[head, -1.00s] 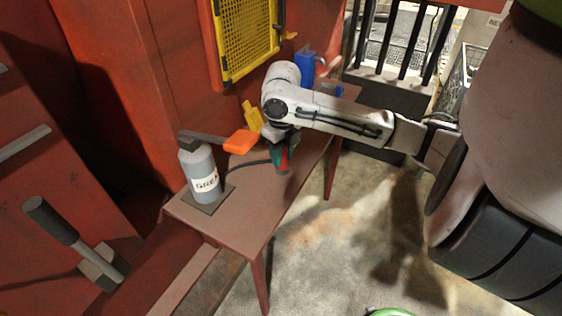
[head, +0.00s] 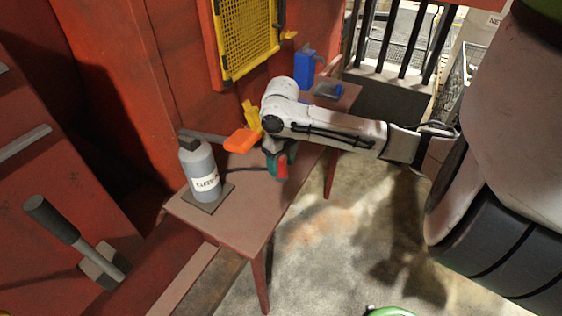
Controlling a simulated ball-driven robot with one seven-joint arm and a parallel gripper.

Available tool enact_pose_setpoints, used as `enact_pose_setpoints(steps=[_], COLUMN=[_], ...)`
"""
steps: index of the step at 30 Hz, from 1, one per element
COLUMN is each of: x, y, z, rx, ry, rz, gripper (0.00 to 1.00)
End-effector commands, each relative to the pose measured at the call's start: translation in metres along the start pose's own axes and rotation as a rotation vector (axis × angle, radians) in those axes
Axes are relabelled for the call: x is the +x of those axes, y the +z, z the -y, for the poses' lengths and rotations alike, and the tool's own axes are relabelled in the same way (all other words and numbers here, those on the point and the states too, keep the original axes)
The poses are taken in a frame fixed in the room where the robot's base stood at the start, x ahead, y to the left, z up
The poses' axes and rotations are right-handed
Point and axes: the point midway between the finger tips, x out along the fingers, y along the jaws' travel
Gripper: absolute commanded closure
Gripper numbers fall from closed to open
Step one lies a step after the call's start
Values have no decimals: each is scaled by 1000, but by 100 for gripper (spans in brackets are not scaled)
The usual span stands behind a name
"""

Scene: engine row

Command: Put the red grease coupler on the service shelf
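The red grease coupler (head: 282,170) shows as a small red piece with teal beside it, at the right edge of the narrow brown-red shelf (head: 238,222). A dark hose (head: 240,171) runs toward it from the grey grease bottle (head: 200,172). My gripper (head: 279,158) points down at the coupler, below the bent white arm. The fingers look closed around the coupler, though the wrist and the teal part hide some of the grip. I cannot tell whether the coupler touches the shelf.
An orange block (head: 242,140) and a yellow piece (head: 252,115) are left of my gripper. A blue holder (head: 305,68) and a grey item (head: 328,91) stand at the far end. The shelf's near end is bare right of the bottle. A lever (head: 65,232) stands front left.

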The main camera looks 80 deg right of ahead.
Motion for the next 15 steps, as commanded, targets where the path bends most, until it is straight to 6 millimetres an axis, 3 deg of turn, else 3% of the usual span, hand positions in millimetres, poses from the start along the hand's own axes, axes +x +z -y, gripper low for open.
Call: enact_pose_setpoints(steps=[11, 15], x=[-6, -26], y=[0, 1], z=[0, 0], rx=[0, -2], ry=[0, -1], rz=[1, 3], gripper=[42, 42])
